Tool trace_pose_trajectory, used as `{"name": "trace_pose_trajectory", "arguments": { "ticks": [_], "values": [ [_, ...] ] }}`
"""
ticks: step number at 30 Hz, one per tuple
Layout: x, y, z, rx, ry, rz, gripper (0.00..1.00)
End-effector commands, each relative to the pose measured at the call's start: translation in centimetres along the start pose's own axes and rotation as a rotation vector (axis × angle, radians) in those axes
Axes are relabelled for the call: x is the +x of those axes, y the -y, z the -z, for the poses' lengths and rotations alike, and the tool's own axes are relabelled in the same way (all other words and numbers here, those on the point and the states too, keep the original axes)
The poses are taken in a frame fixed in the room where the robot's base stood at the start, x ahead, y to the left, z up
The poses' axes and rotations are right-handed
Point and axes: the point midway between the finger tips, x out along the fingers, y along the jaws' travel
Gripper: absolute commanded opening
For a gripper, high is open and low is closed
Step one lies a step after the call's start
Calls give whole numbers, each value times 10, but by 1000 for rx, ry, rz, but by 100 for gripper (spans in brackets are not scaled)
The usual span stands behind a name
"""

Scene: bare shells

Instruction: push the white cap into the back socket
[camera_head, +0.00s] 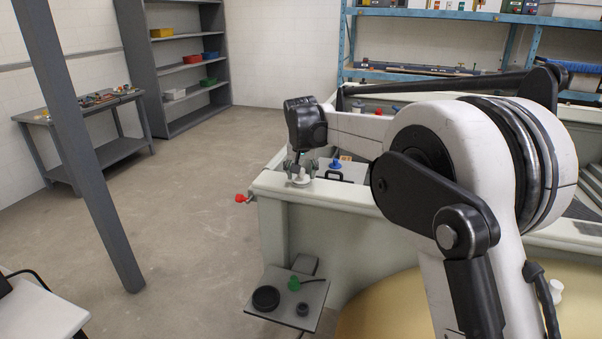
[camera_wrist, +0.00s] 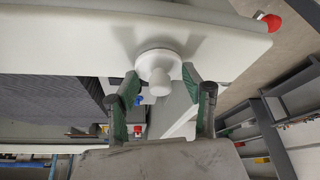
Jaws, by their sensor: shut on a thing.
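My gripper (camera_head: 300,168) is over the pale rim of the shell, at its left corner. It is shut on the white cap (camera_head: 302,179), whose round flange and knob show between the two green-padded fingers in the wrist view (camera_wrist: 158,70). The knob points toward the wrist camera and the flange faces the pale rim (camera_wrist: 75,32). The cap casts a soft shadow on the rim; I cannot tell whether it touches. The back socket cannot be made out in either view.
A red cap (camera_head: 241,198) sticks out at the shell's left side. A blue cap (camera_head: 335,164) stands just right of my gripper. A small side shelf (camera_head: 283,315) below holds a green item and black round parts. Open floor (camera_head: 190,220) lies to the left.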

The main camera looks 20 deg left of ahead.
Motion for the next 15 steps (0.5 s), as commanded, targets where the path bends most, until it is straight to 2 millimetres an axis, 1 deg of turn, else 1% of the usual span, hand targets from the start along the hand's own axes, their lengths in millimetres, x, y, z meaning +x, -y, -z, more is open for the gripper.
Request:
{"name": "trace_pose_trajectory", "arguments": {
  "ticks": [14,15],
  "values": [
    [0,0,0,0,0,0,26],
    [0,0,0,0,0,0,47]
  ]
}}
